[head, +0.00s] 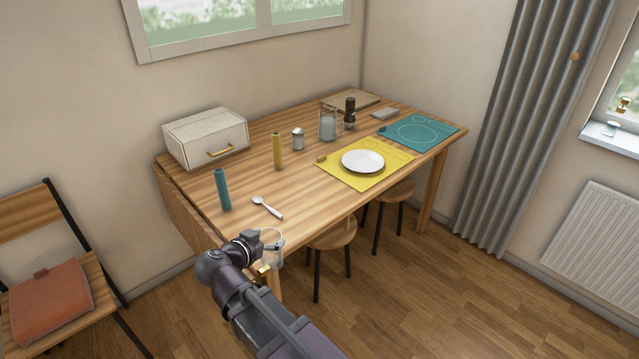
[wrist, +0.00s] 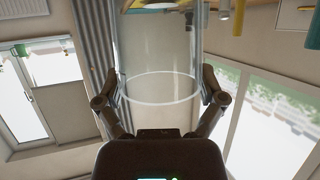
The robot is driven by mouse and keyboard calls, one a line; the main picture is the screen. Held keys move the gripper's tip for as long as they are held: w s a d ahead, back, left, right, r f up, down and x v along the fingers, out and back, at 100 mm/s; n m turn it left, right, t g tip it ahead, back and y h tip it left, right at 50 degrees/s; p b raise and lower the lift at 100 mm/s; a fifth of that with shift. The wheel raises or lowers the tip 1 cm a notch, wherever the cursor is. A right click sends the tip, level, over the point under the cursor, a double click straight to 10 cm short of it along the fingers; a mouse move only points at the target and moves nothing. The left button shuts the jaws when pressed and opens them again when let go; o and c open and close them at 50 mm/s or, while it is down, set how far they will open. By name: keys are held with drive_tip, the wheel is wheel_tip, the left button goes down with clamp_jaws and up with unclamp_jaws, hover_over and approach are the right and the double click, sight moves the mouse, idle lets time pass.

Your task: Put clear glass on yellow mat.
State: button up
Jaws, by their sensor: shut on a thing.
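The clear glass (head: 275,246) is between the fingers of my gripper (head: 268,257), off the near edge of the table. In the wrist view the glass (wrist: 155,55) stands between the two fingers of my gripper (wrist: 162,90), which are shut on its sides. The yellow mat (head: 366,182) lies on the table's near right part, away from my gripper. A white plate (head: 362,161) sits on the mat, and a small brown item (head: 321,159) is at its left corner. Printed outlines show on the mat's far part.
On the wooden table (head: 235,185) stand a teal cylinder (head: 222,189), a yellow cylinder (head: 278,151), a shaker (head: 298,139), a glass jug (head: 327,125) and a dark mill (head: 350,113). A spoon (head: 267,207) lies near the front edge. A white box (head: 205,138) and teal mat (head: 445,131) flank them. Stools (head: 332,236) stand below.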

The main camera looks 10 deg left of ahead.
wheel_tip(320, 180, up, 12)
drive_tip(key=p, duration=1.2)
drive_tip(key=shift+r, duration=0.2)
drive_tip(key=shift+s+f, duration=0.1)
